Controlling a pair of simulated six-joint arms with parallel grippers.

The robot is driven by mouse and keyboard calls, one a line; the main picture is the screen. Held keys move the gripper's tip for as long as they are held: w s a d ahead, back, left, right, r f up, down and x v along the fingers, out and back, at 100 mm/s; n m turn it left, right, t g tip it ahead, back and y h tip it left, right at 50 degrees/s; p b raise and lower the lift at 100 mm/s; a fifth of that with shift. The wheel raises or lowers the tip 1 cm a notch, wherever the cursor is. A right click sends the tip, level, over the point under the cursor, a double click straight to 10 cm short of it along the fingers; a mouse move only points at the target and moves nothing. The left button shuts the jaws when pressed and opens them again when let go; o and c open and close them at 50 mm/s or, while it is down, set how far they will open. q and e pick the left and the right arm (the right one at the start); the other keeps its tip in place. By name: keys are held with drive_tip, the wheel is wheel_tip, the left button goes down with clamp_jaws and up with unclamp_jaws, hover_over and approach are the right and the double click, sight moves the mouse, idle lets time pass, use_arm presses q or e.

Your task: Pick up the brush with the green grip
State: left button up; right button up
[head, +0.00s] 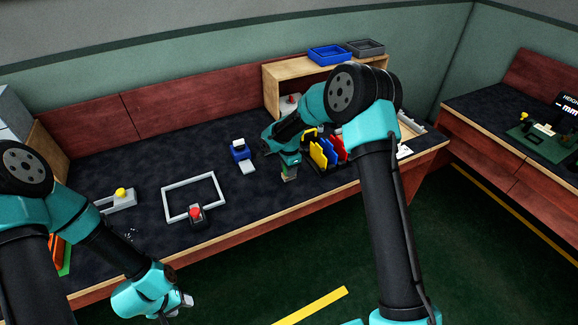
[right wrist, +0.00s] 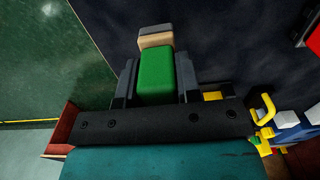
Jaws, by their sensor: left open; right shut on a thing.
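The brush shows in the right wrist view as a green grip (right wrist: 157,75) with a tan end (right wrist: 155,38). My right gripper (right wrist: 155,62) is shut on the green grip, with one grey finger on each side of it. In the head view my right gripper (head: 289,172) is at the front of the dark bench top, left of the yellow, blue and red upright pieces. The brush is small and partly hidden there. My left gripper (head: 186,301) is open and empty, in front of the bench's front edge at the lower left.
Upright coloured pieces (head: 318,154) stand close to the right of my right gripper. A blue device (head: 240,151) and a grey frame (head: 166,209) with a red-topped thing (head: 196,214) lie to its left. A wooden shelf (head: 283,76) stands behind. The bench middle has free room.

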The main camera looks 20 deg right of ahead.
drive_tip(key=s+a+r, duration=0.1)
drive_tip(key=s+a, duration=0.3)
drive_tip(key=s, duration=0.8)
drive_tip(key=shift+s, duration=0.25)
drive_tip(key=shift+r, duration=0.1)
drive_tip(key=o, duration=0.3)
drive_tip(key=shift+c, duration=1)
drive_tip(key=w+d+r+n, duration=0.1)
drive_tip(key=w+n, duration=0.2)
drive_tip(key=w, duration=0.1)
drive_tip(key=w+d+r+n, duration=0.1)
drive_tip(key=w+n, duration=0.3)
drive_tip(key=w+d+r+n, duration=0.1)
drive_tip(key=w+n, duration=0.3)
drive_tip(key=shift+w+d+r+n, duration=0.2)
drive_tip(key=shift+w+r+n, duration=0.05)
drive_tip(key=shift+w+n, duration=0.5)
drive_tip(key=shift+s, duration=0.1)
